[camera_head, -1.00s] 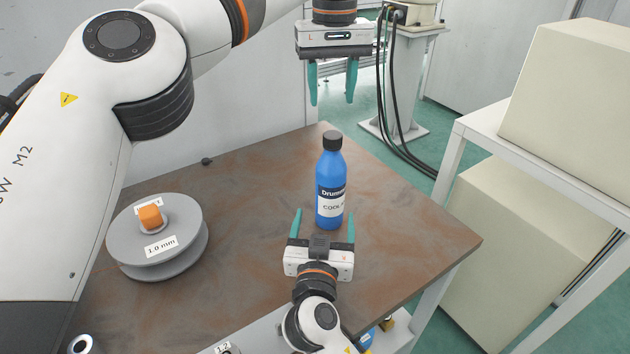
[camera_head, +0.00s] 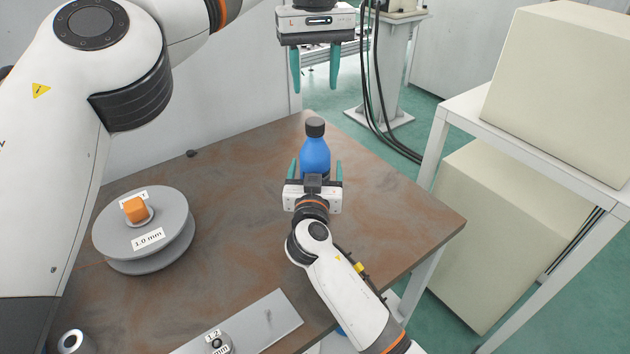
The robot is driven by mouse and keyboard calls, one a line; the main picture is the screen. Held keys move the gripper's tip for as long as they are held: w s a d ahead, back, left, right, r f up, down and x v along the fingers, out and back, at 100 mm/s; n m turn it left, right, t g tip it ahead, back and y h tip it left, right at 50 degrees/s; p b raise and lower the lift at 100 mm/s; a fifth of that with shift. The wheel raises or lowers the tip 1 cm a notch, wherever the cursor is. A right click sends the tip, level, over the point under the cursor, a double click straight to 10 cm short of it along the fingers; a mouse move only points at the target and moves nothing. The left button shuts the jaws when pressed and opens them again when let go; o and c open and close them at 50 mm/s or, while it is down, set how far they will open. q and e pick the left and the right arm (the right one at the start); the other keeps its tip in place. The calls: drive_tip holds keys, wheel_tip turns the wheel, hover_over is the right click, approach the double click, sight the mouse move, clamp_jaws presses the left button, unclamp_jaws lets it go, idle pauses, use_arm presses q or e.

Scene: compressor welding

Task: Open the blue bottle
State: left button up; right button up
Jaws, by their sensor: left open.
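The blue bottle (camera_head: 315,155) stands upright on the brown table (camera_head: 395,230), with its black cap (camera_head: 315,127) on. My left gripper (camera_head: 315,88) is open and empty, fingers pointing down, above and behind the bottle in the picture. My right gripper (camera_head: 315,170) reaches in low from the front. Its teal fingers are spread on either side of the bottle, with a gap showing at each side. The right gripper's body hides the bottle's label and lower part.
A grey wire spool (camera_head: 180,232) with an orange centre piece (camera_head: 135,209) stands on the left of the table. A metal plate (camera_head: 270,318) lies at the front edge. Beige boxes (camera_head: 560,90) sit on and under a white stand at right. The table right of the bottle is clear.

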sight(315, 121)
clamp_jaws()
use_arm(q)
drive_tip(key=m, duration=0.4)
drive_tip(key=shift+f, duration=0.3)
wheel_tip(315, 121, down, 7)
drive_tip(key=shift+f, duration=0.2)
drive_tip(key=shift+c, duration=0.6)
